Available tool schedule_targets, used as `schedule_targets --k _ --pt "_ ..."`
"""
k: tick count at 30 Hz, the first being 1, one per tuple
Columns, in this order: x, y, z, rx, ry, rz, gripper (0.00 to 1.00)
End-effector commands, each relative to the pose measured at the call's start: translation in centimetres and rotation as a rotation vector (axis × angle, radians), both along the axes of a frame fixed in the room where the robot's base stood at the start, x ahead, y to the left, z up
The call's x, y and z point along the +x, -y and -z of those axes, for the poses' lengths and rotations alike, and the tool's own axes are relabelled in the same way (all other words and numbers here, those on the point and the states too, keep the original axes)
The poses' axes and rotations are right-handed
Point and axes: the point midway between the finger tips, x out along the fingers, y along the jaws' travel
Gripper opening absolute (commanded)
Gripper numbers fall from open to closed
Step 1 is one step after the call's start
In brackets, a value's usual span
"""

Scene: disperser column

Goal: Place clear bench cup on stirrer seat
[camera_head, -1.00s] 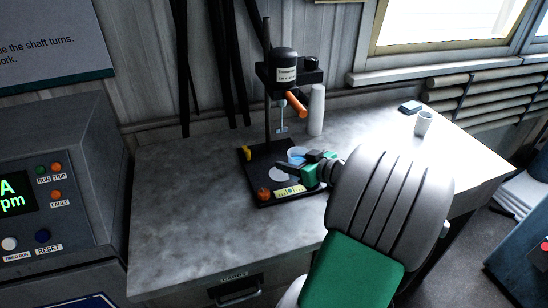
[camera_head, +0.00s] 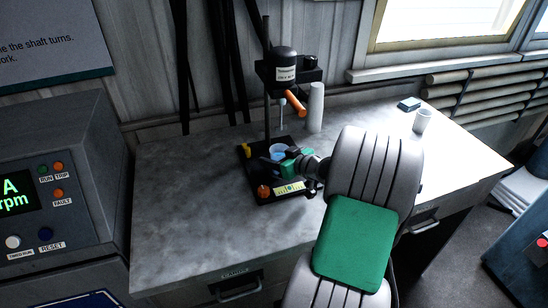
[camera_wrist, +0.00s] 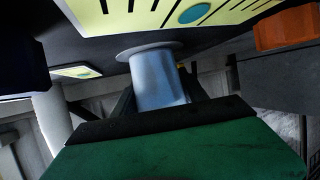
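The clear bench cup (camera_head: 277,148), bluish and see-through, is upright over the stirrer's dark base plate, below the mixing head. My gripper (camera_head: 283,158) reaches in from the right at the cup. In the wrist view, which looks upside down, the cup (camera_wrist: 157,80) sits between my dark fingers (camera_wrist: 158,100), which appear closed on its sides. The cup's end meets the pale round stirrer seat (camera_wrist: 125,54) there; I cannot tell whether they touch. In the head view my gripper and the cup hide most of the seat.
The stirrer's motor head (camera_head: 285,66) with an orange handle (camera_head: 296,103) and a thin shaft hangs above the cup. A white cylinder (camera_head: 315,108) stands behind right. The base carries a yellow label (camera_head: 290,187) and an orange knob (camera_head: 263,191). A white cup (camera_head: 422,121) stands far right.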

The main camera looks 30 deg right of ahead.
Motion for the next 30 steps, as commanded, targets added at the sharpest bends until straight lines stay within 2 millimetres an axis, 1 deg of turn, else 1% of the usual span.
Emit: schedule_targets --k 1,6,13,16,20,24,27,30 --pt "0.0 0.0 -0.1 0.000 0.000 0.000 0.56" --pt "0.0 0.0 -0.1 0.000 0.000 0.000 0.70" --pt "0.0 0.0 -0.1 0.000 0.000 0.000 0.70" --pt "-0.2 0.1 -0.6 0.000 0.000 0.001 0.70" --pt "-2.5 0.6 -1.3 0.000 0.001 0.006 0.70" --pt "-6.0 1.0 -2.7 -0.003 0.000 0.007 0.70" --pt "-8.2 1.3 -3.7 -0.002 0.000 0.006 0.70" --pt "-9.9 1.5 -4.4 -0.002 0.001 0.005 0.70"
